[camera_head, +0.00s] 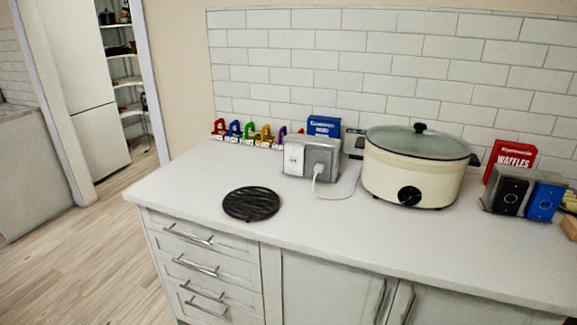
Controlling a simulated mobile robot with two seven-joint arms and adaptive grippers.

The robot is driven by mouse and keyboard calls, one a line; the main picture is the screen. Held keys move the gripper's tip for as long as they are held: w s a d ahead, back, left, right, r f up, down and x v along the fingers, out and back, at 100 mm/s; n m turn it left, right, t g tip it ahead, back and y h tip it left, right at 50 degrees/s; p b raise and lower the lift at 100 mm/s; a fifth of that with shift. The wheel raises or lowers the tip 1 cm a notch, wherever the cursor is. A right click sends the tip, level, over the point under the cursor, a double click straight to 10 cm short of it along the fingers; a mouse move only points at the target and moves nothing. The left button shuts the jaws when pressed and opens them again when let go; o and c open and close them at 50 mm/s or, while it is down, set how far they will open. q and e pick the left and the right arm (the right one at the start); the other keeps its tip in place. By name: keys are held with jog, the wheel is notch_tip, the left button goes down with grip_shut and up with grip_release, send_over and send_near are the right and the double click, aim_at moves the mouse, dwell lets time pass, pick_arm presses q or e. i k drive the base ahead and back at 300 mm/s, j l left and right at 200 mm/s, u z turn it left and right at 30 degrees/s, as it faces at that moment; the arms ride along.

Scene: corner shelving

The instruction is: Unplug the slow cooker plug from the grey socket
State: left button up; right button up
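The cream slow cooker (414,170) with a glass lid and black knob stands on the white counter at the right of centre. Its white plug (318,169) sits in the grey socket (321,154), the right one of a pair of sockets on a block. A white cord (340,196) runs from the plug along the counter towards the cooker. A white socket (294,158) is beside the grey one and looks empty. Neither of my grippers is in view.
Coloured items (249,132) line the wall. A blue box (323,126) stands behind the sockets. A waffles box (508,158) and black and blue sockets (524,194) are at the right.

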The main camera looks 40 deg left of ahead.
aim_at(319, 167)
jog(key=u, duration=1.05)
jog(key=i+j, duration=0.15)
jog(key=j, duration=0.25)
jog(key=i+j, duration=0.15)
jog(key=j, duration=0.25)
jog(key=i+j, duration=0.2)
jog(key=j, duration=0.15)
jog(key=i+j, duration=0.15)
jog(key=j, duration=0.25)
jog(key=i+j, duration=0.15)
jog(key=j, duration=0.25)
